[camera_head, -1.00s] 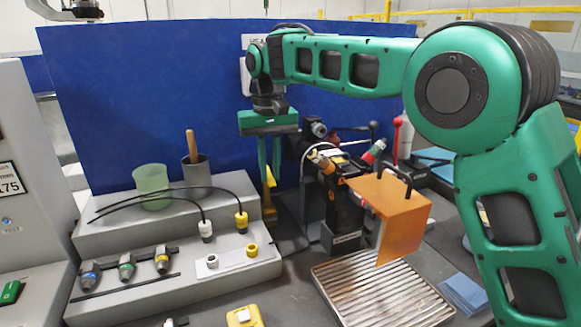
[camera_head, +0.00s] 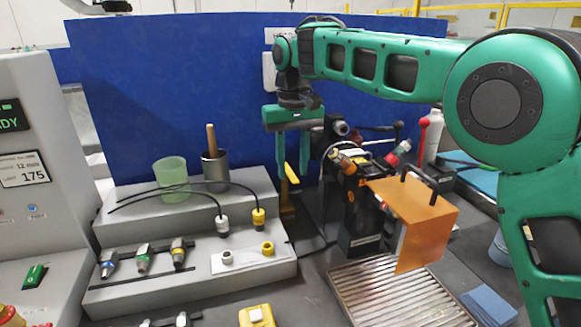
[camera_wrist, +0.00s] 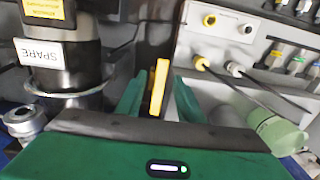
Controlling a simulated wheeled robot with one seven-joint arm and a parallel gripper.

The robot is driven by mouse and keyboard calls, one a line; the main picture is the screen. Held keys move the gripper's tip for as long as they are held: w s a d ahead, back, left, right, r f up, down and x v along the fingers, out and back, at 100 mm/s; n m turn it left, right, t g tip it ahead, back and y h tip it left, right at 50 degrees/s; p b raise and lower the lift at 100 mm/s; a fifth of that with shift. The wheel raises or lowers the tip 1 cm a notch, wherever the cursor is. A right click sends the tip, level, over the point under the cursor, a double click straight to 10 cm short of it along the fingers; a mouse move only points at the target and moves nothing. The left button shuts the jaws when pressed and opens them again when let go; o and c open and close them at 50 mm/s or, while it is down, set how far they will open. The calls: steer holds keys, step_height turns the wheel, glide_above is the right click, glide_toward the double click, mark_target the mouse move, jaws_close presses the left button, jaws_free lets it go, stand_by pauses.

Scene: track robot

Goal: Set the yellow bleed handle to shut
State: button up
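The yellow bleed handle (camera_head: 290,173) is a slim upright bar behind the grey stepped stand, left of the black machine. In the wrist view the yellow handle (camera_wrist: 158,88) stands between my two green fingers. My gripper (camera_head: 293,177) points down, with one finger on each side of the handle's upper part. In the wrist view my gripper (camera_wrist: 160,94) looks open, with a narrow gap beside the handle; I cannot tell whether either finger touches it. The handle's lower end and pivot are hard to make out.
The black machine with an orange guard (camera_head: 425,225) stands close on the right. The grey stepped stand (camera_head: 130,225) holds a green cup (camera_head: 172,180), a grey cup (camera_head: 215,172) and cables with plugs. A blue panel (camera_head: 150,90) rises behind. A ribbed tray (camera_head: 385,295) lies in front.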

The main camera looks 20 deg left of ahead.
mark_target(293, 175)
steer(key=shift+f, duration=0.1)
step_height(293, 175, up, 11)
stand_by(0.7)
steer(key=shift+f, duration=0.1)
